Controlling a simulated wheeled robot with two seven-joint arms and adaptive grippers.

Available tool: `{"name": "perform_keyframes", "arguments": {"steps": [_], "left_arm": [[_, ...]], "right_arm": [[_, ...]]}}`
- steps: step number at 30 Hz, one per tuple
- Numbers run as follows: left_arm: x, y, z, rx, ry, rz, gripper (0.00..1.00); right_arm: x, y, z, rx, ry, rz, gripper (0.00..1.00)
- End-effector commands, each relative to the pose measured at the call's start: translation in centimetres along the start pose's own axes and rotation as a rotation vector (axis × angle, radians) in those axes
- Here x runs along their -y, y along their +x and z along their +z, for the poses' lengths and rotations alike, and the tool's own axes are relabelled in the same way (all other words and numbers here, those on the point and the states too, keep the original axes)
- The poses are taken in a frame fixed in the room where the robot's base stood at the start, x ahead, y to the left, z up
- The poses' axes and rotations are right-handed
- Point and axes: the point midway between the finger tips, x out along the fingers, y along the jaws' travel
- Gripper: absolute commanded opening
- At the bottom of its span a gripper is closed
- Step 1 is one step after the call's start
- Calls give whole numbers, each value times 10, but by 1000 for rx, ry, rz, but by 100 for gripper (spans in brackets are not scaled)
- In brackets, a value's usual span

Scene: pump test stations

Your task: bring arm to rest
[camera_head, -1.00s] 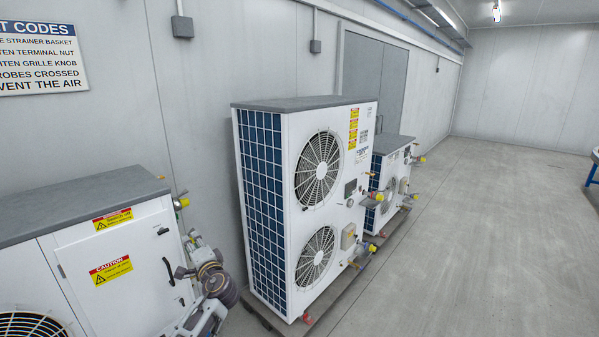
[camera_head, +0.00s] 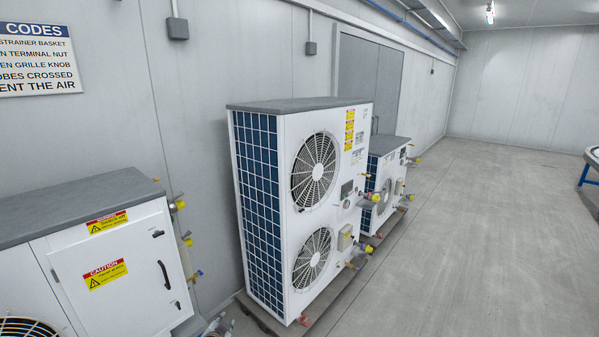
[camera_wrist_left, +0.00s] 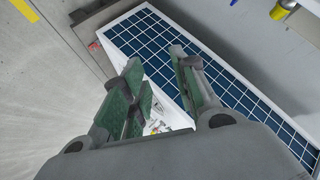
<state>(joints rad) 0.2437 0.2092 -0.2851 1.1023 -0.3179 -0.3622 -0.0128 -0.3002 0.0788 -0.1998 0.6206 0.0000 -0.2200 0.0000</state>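My left gripper (camera_wrist_left: 158,80) shows in the left wrist view with its two green-padded fingers apart and nothing held between them. Beyond the fingers is the blue-grilled side of a white pump unit (camera_wrist_left: 190,58). My right gripper is in neither view.
A tall two-fan unit (camera_head: 337,203) stands mid-view, with a smaller unit (camera_head: 388,170) behind it. A near cabinet unit (camera_head: 120,265) with caution labels is at left. Valves stick out from the units. The floor (camera_head: 480,240) at right is clear; a blue-legged table (camera_head: 590,170) stands at the right edge.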

Motion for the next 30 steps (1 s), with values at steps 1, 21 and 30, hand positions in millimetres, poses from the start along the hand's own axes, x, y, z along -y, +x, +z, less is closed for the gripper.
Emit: {"name": "perform_keyframes", "arguments": {"steps": [1,21,30], "left_arm": [[-16,2,22,21,-31,27,29],[-191,-57,269,335,-319,234,29],[-264,-123,368,508,-370,299,29]], "right_arm": [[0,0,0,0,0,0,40],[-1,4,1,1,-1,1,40],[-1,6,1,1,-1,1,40]]}}
